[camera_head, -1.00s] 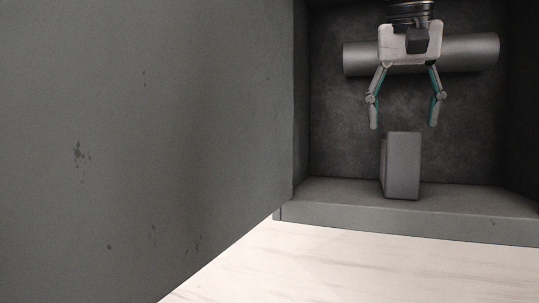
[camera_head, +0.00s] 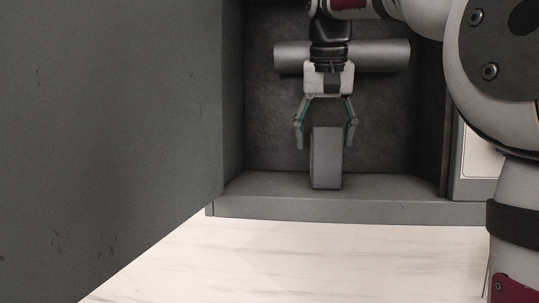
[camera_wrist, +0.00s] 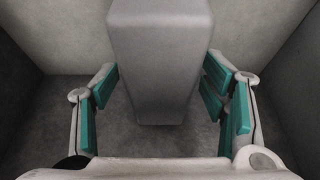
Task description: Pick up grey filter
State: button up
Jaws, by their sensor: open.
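The grey filter (camera_head: 326,160) is an upright rectangular block standing on the floor of the grey compartment (camera_head: 400,186). My gripper (camera_head: 326,145) is open above it in the head view, pointing down, with its fingertips either side of the filter's upper part. In the wrist view the filter (camera_wrist: 160,60) fills the upper middle, between the teal-padded fingers of my gripper (camera_wrist: 160,95). Gaps show between the fingers and the filter on both sides.
A horizontal grey cylinder (camera_head: 390,54) crosses the compartment behind my gripper. A large grey panel (camera_head: 110,120) stands at the left. The compartment's side walls and front lip enclose the filter. A pale marbled floor (camera_head: 300,260) lies in front.

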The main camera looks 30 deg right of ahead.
jog(key=shift+f, duration=0.25)
dwell(0.4)
jog(key=c, duration=1.3)
jog(key=shift+c, duration=0.5)
jog(key=shift+r, duration=0.15)
